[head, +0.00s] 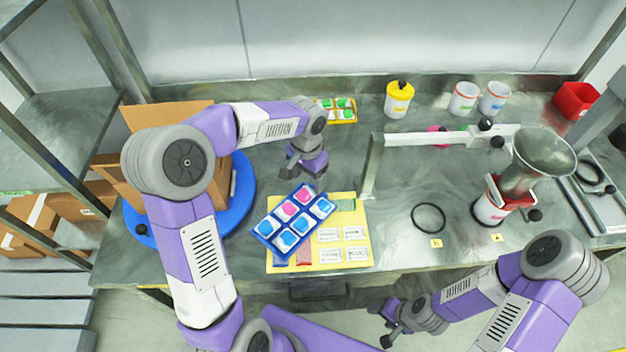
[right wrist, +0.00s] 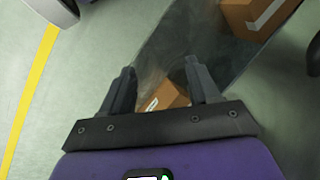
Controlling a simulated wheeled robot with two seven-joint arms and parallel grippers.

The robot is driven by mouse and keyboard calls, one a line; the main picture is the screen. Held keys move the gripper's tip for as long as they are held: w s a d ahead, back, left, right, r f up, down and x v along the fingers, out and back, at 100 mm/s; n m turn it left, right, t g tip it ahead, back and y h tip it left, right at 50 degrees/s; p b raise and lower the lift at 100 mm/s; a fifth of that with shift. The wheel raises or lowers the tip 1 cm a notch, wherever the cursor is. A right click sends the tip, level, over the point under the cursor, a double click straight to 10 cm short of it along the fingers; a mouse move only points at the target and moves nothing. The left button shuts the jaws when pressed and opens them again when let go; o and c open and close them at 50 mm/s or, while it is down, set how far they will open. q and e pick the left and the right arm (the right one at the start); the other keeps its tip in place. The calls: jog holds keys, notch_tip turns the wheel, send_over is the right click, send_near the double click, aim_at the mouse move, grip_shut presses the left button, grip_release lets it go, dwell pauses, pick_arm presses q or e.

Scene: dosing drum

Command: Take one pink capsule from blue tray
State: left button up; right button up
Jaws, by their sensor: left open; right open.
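The blue tray (head: 256,231) lies tilted across the yellow mat (head: 357,263) on the metal table. Its compartments hold small pieces: pink capsules (head: 290,210) show in the upper-left part, and blue ones (head: 289,240) fill several others. Single capsules are too small to tell apart. My left gripper (head: 302,174) is open just above and beyond the tray's far edge, apart from it; its fingers are small here. My right gripper (head: 379,325) is low in front of the table's front edge. In the right wrist view it (right wrist: 158,78) is open and empty.
A green-and-yellow tray (head: 346,108), a yellow bottle (head: 399,99) and white cups (head: 464,98) stand at the back. A dosing funnel (head: 543,155) and black ring (head: 428,217) are right. A blue disc (head: 240,190) with cardboard is left.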

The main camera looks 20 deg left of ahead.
aim_at(305, 195)
pick_arm(q)
jog(key=f, duration=0.2)
jog(key=shift+s+a+f+b, duration=0.15)
jog(key=shift+s+f+b, duration=0.2)
jog(key=shift+b, duration=0.05)
jog(key=f, duration=0.1)
jog(key=f+b, duration=0.1)
jog(key=f, duration=0.2)
jog(key=shift+a+f+b, duration=0.15)
jog(key=shift+a+b, duration=0.15)
jog(key=shift+d, duration=0.1)
